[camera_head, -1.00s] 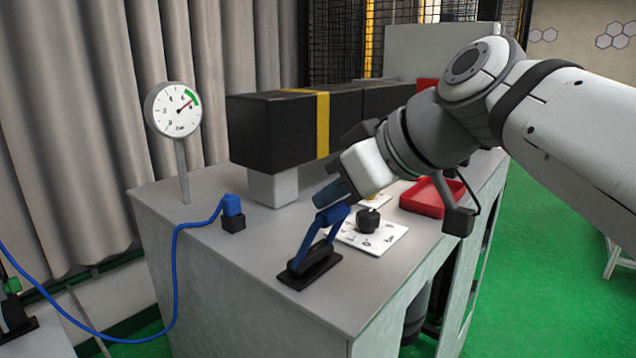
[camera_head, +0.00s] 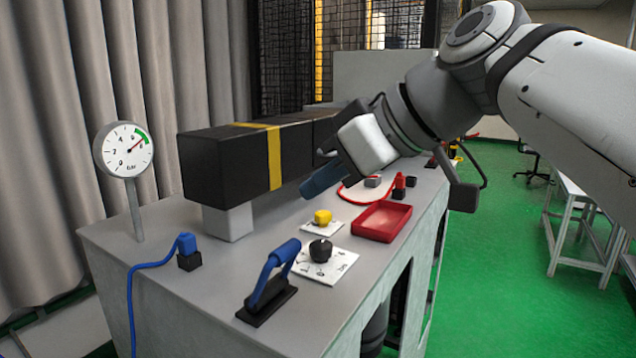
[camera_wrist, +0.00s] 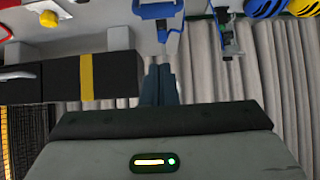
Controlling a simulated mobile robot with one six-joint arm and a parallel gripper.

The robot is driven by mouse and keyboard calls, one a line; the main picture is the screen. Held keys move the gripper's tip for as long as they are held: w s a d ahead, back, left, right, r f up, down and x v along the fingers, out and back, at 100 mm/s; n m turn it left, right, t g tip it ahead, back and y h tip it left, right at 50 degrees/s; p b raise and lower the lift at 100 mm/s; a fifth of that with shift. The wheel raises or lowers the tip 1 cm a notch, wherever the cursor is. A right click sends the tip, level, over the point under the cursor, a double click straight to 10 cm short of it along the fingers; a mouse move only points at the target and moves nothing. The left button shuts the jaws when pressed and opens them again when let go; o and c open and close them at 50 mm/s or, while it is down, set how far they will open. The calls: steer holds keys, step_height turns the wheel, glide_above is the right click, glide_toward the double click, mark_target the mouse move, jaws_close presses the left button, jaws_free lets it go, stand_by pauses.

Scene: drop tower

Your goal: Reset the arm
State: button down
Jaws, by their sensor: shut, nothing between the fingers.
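My gripper (camera_head: 322,181) is shut and empty, raised above the grey bench beside the long black box. In the wrist view its blue fingers (camera_wrist: 160,85) lie together with nothing between them. The blue lever handle (camera_head: 272,268) on its black base (camera_head: 266,305) stands tilted at the bench's front, apart from my fingers. The blue handle also shows in the wrist view (camera_wrist: 158,10), at the top edge.
The black box with a yellow band (camera_head: 274,158) lies close to my gripper. A black knob (camera_head: 321,250), a yellow button (camera_head: 322,216), a red tray (camera_head: 381,221), a blue plug (camera_head: 186,243) and a gauge (camera_head: 124,150) are on the grey bench (camera_head: 165,215).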

steer(key=s+d+f+m+g+h+p, duration=0.1)
steer(key=d+f+m, duration=0.5)
steer(key=f, duration=0.8)
steer(key=s+d+f+m+g+h+p, duration=0.1)
steer(key=s+d+f+m+h+p, duration=0.3)
steer(key=f, duration=1)
steer(key=d+m+h+p, duration=0.1)
steer(key=d+h, duration=0.2)
steer(key=d, duration=0.2)
steer(key=shift+f+m+g+h, duration=0.3)
steer(key=shift+f+m+h, duration=0.05)
steer(key=shift+m+h, duration=0.05)
